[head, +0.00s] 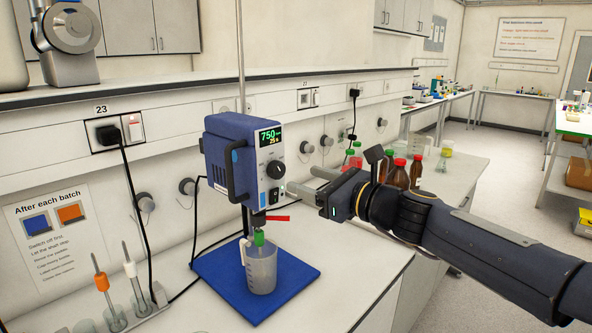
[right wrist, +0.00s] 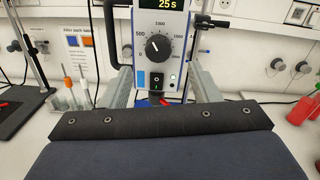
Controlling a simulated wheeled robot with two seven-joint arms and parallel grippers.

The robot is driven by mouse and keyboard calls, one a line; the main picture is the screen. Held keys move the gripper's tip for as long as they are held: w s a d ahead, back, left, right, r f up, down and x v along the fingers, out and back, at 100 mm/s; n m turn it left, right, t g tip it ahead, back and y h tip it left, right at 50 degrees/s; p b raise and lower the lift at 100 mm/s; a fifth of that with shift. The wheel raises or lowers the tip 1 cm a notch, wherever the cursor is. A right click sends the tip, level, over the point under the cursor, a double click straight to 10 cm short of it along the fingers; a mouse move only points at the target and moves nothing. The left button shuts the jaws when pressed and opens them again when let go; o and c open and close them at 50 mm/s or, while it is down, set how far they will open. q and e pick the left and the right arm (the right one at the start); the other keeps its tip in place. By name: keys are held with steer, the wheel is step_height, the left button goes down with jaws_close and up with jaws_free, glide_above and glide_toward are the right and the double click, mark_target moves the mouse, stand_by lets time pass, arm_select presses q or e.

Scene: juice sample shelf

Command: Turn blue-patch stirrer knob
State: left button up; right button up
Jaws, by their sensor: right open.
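The blue stirrer (head: 228,150) stands on a rod above a blue base, its lit display reading 750 and 25 s. Its round black knob (head: 277,170) is on the pale front face, and it also shows in the right wrist view (right wrist: 158,45) with a white pointer slanting to the upper left. A blue patch (right wrist: 140,79) sits below the knob. My right gripper (head: 301,180) is open and empty, in front of the stirrer's face. In the right wrist view its fingers stand either side of the lower face, apart from the knob. My left gripper is not in view.
A clear beaker (head: 261,270) stands on the blue base (head: 215,266) under the stirrer. A red lever (head: 278,218) juts out above it. Sample tubes (head: 101,280) stand at the lower left.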

mark_target(281, 172)
steer(key=p+x, duration=0.1)
steer(key=x, duration=0.6)
steer(key=shift+a, duration=0.15)
steer(key=shift+c, duration=0.4)
steer(key=c, duration=0.9)
